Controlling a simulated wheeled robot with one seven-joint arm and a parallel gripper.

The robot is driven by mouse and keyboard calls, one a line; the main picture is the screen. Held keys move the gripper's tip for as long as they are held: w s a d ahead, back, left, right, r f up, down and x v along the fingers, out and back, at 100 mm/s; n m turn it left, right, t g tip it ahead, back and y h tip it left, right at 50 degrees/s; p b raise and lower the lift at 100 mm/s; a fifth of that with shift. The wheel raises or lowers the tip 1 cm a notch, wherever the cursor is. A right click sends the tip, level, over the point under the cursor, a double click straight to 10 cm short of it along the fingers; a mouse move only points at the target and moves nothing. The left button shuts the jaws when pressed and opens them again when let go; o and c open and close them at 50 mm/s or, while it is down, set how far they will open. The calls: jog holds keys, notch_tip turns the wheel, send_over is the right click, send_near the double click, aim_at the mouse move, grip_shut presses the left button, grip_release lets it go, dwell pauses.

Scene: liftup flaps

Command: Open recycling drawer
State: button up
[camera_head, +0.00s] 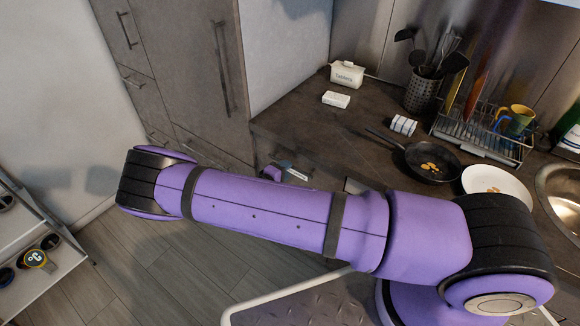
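I cannot pick out a recycling drawer for certain. A tall grey-brown cabinet (185,75) stands at the left with long dark handles, and lower fronts with short handles show at its left side. They look shut. The fronts under the dark counter (290,125) are mostly hidden behind my purple arm, which lies across the middle of the view. A small purple piece and a pale, thin piece show just above the arm; I cannot tell what they belong to. My gripper's fingers cannot be made out.
The counter holds a tablets box (347,74), a white block (336,99), a black pan (432,162), a white plate (498,186), a dish rack (478,136) and a utensil holder (420,92). A white shelf (50,275) stands at the left. Wooden floor (165,265) is clear between.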

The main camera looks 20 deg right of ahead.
jog(key=shift+x, duration=1.65)
grip_shut()
